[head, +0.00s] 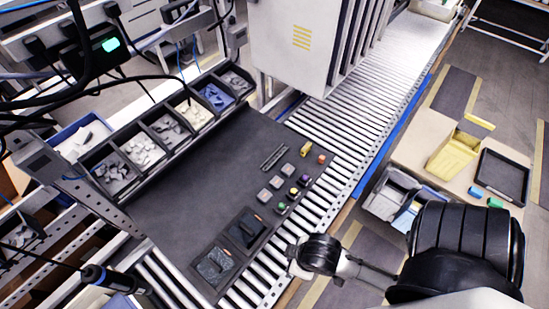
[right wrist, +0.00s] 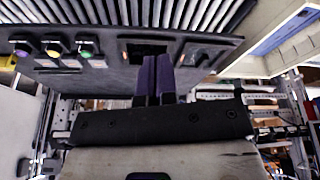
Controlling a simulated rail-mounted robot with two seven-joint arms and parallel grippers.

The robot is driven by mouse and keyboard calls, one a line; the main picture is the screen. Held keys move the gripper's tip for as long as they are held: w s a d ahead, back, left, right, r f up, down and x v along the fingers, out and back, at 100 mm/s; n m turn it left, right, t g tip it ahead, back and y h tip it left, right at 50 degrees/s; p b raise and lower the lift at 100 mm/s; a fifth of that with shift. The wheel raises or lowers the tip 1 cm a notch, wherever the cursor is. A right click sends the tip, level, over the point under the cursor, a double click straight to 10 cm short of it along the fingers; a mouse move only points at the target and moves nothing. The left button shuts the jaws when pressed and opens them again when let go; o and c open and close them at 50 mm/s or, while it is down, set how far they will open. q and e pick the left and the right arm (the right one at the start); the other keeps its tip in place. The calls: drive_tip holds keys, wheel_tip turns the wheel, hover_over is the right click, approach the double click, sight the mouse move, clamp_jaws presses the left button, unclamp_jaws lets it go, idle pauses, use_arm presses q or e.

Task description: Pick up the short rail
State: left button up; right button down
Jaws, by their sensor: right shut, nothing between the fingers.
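A dark grey slotted piece (head: 273,157), which looks like the short rail, lies on the dark work mat (head: 180,195) in the head view, towards the back right of the mat. My right gripper (head: 292,262) is at the front right of the mat, well apart from the rail and close to the dark trays. In the right wrist view its two fingers (right wrist: 153,78) are together, with nothing between them. My left gripper is not in view.
Buttons and switches, including a green one (head: 282,206), stand between rail and gripper. Two dark trays, one of them the front tray (head: 214,267), lie near the gripper. Parts bins (head: 165,127) line the back left. A roller conveyor (head: 345,125) runs on the right. The mat's middle is clear.

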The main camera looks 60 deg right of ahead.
drive_tip(key=c, duration=1.4)
unclamp_jaws()
drive_tip(key=o, duration=0.8)
